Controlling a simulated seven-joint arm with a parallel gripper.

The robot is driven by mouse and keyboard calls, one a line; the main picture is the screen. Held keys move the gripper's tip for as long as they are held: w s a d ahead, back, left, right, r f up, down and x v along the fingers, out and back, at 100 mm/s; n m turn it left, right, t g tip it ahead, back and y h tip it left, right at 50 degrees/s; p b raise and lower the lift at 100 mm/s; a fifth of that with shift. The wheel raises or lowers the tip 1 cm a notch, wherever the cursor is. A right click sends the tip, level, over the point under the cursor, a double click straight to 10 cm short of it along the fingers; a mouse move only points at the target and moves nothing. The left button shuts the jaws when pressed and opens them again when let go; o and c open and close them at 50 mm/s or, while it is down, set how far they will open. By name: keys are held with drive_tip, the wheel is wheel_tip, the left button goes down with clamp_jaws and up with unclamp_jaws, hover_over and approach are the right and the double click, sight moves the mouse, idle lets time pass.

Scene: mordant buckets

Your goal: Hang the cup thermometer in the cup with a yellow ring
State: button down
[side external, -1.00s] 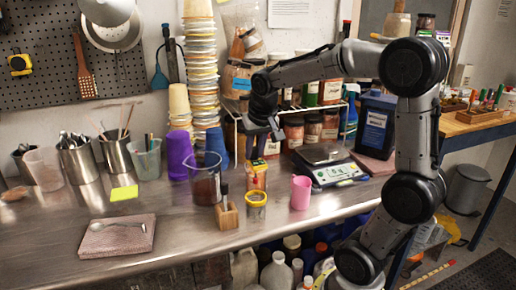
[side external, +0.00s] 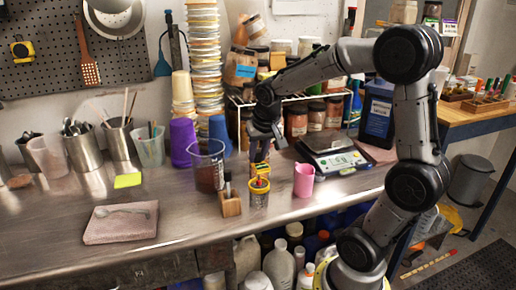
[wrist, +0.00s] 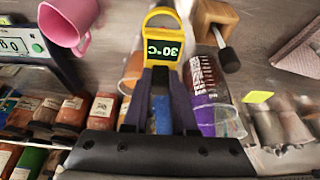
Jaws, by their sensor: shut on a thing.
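The cup with a yellow ring (side external: 259,199) stands upright near the front of the metal bench, between a wooden block and a pink cup. Its yellow ring also shows at the top of the wrist view (wrist: 150,18). My gripper (side external: 260,158) points down just above and behind this cup. It is shut on the yellow cup thermometer (wrist: 163,49), whose dark display reads 30°C. In the side view the thermometer (side external: 260,170) overlaps the cup's mouth. I cannot tell whether it touches the rim, and its lower part is not clear.
The wooden block with a dark-capped item (side external: 230,205) stands close left of the cup. The pink cup (side external: 304,181) is close right. A clear beaker (side external: 207,168) stands behind left and a scale (side external: 331,157) behind right. Bare bench lies left of the block.

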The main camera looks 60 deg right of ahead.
sight(259, 165)
drive_tip(key=shift+f, duration=2.9)
drive_tip(key=c, duration=0.6)
unclamp_jaws()
drive_tip(key=shift+c, duration=0.2)
drive_tip(key=shift+r, duration=0.1)
drive_tip(key=v, duration=1.3)
drive_tip(key=shift+a+r, duration=0.2)
drive_tip(key=shift+r, duration=0.05)
drive_tip(key=shift+s, duration=0.15)
